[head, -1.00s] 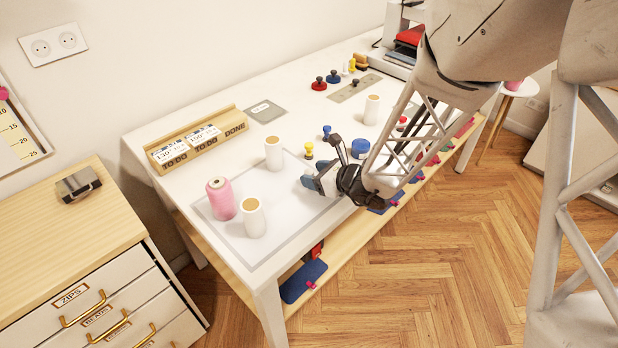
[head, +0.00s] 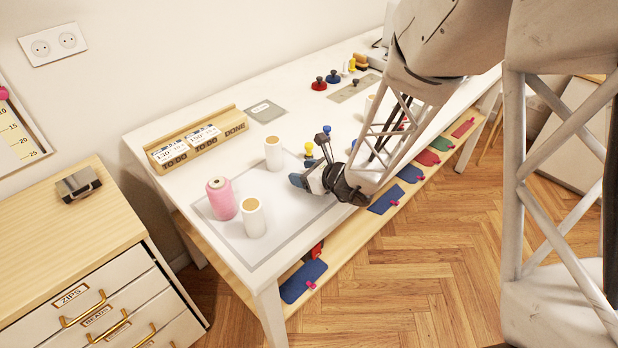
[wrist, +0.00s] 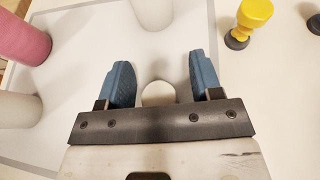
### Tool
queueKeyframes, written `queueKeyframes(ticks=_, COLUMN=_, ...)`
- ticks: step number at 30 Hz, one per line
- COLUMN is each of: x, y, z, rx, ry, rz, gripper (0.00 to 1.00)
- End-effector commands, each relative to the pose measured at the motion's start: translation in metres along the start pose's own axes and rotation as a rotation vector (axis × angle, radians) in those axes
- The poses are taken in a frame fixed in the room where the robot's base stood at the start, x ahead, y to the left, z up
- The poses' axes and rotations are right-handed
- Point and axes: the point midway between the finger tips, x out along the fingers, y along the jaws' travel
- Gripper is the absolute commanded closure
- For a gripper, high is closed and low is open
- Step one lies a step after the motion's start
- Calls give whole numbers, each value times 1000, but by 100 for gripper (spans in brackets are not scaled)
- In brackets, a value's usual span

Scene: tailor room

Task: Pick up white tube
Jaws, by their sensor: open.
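A white tube (head: 273,155) with a tan top stands upright on the table mat, and a second white tube (head: 253,219) stands nearer the front beside the pink spool (head: 221,199). In the wrist view one white tube (wrist: 152,12) is ahead of the fingers and another white tube (wrist: 18,110) is at the left edge. My gripper (head: 299,181) is low over the mat's right part, right of the tubes and apart from them. Its blue fingers are open in the wrist view (wrist: 160,72). A pale round shape shows between their bases; I cannot tell what it is.
A yellow-handled piece (wrist: 252,16) stands close to the right finger; blue and red pieces stand farther back. A wooden card rack (head: 199,142) lies along the table's back. Another white tube (head: 369,104) is partly hidden behind my arm. The mat's front middle is clear.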

Motion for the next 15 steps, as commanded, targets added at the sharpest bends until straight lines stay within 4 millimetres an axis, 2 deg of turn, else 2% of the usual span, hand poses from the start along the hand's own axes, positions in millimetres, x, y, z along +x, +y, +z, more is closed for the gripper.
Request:
queueKeyframes(ticks=2, x=0, y=0, z=0, rx=0, ry=0, rz=0, gripper=41)
queueKeyframes(ticks=3, x=0, y=0, z=0, rx=0, ry=0, rz=0, gripper=44)
queueKeyframes(ticks=12, x=0, y=0, z=0, rx=0, ry=0, rz=0, gripper=90)
queueKeyframes(ticks=13, x=0, y=0, z=0, rx=0, ry=0, rz=0, gripper=94)
queueKeyframes(ticks=15, x=0, y=0, z=0, rx=0, ry=0, rz=0, gripper=94)
